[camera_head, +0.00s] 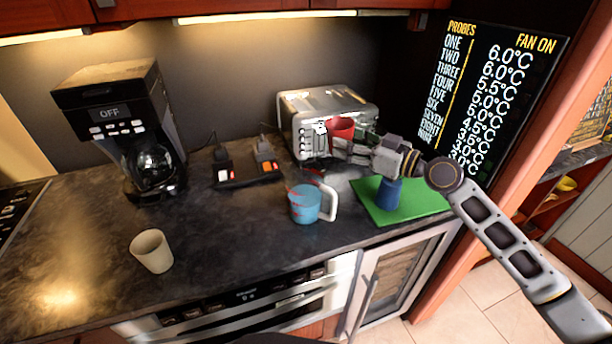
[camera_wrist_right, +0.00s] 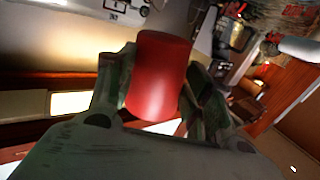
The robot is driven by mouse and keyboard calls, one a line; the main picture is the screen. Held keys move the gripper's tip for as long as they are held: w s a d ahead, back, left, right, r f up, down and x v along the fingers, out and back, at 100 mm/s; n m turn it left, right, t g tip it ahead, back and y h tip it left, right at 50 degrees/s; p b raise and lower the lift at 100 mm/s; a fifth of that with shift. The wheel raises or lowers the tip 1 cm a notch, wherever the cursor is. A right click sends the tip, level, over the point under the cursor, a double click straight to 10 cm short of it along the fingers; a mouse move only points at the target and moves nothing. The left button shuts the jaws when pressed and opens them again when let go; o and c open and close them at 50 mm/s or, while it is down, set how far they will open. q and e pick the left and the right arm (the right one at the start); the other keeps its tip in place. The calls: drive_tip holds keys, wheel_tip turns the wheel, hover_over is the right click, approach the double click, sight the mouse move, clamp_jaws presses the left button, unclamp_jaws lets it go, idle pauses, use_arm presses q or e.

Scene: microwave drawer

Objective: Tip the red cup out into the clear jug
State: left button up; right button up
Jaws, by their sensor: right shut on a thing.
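The red cup (camera_head: 341,129) is in my right gripper (camera_head: 345,145), held up in front of the toaster. In the right wrist view the red cup (camera_wrist_right: 160,78) sits between the two fingers of my right gripper (camera_wrist_right: 155,90), which are shut on it. I cannot tell exactly how far the cup is tilted. The clear jug (camera_head: 305,203) stands on the dark counter, lower and to the left of the cup. It has a white handle on its right side and looks blue in its lower part. My left gripper is not in view.
A green mat (camera_head: 425,203) with a blue cup (camera_head: 389,193) lies right of the jug. The toaster (camera_head: 300,106) is behind. A beige cup (camera_head: 151,251) stands front left, the coffee maker (camera_head: 120,110) back left. A power strip (camera_head: 249,173) lies between. The counter's middle is mostly clear.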

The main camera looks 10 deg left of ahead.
drive_tip(key=shift+w+a+r, duration=0.1)
drive_tip(key=shift+a+r, duration=0.15)
drive_tip(key=shift+r, duration=0.05)
drive_tip(key=shift+r+p, duration=0.25)
drive_tip(key=shift+p, duration=0.1)
drive_tip(key=shift+r, duration=0.6)
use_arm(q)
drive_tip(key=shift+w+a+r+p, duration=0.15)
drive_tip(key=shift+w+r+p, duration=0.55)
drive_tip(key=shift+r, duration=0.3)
use_arm(e)
drive_tip(key=shift+r, duration=0.85)
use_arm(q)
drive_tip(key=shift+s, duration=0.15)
